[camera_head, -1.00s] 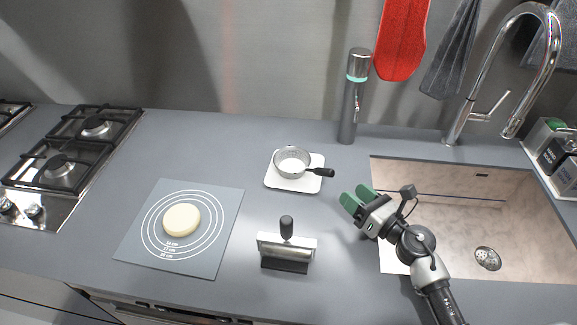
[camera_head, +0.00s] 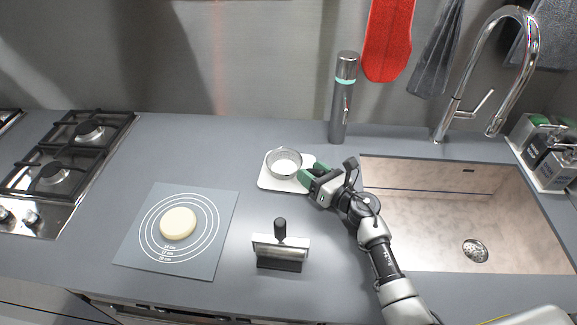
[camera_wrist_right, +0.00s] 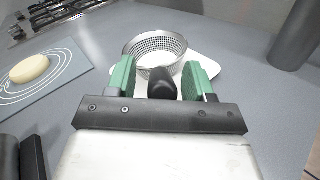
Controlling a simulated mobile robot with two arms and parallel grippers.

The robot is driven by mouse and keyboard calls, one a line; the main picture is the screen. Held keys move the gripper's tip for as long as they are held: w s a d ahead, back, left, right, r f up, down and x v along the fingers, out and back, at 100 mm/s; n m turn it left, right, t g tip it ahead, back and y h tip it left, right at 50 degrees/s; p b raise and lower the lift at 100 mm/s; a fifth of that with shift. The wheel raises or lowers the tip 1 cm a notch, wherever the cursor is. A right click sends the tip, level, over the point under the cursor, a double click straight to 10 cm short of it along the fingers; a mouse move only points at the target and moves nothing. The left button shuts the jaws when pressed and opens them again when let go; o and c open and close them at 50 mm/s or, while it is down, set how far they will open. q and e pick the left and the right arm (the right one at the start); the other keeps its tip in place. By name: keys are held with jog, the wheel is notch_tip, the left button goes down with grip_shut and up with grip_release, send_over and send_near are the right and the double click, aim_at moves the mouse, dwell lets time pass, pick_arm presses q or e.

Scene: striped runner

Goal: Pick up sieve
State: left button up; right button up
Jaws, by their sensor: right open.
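The sieve (camera_head: 284,161) is a small round metal mesh bowl with a short black handle. It rests on a white board (camera_head: 270,184) on the grey counter. My right gripper (camera_head: 309,175) is at the sieve's right side, over the board's edge. In the right wrist view, the sieve (camera_wrist_right: 155,46) is ahead and its black handle (camera_wrist_right: 162,84) lies between the two open green fingers of my right gripper (camera_wrist_right: 163,80). In the head view the handle is hidden by the gripper. My left gripper is not in view.
A grey mat (camera_head: 142,253) with a pale dough disc (camera_head: 178,223) lies to the left. A metal scraper with a black handle (camera_head: 280,249) stands in front. A steel cylinder (camera_head: 340,105) stands behind; the sink (camera_head: 430,225) is to the right, the gas hob (camera_head: 60,178) far left.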

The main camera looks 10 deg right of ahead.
jog(key=shift+c, duration=1)
grip_shut()
jog(key=shift+r, duration=0.1)
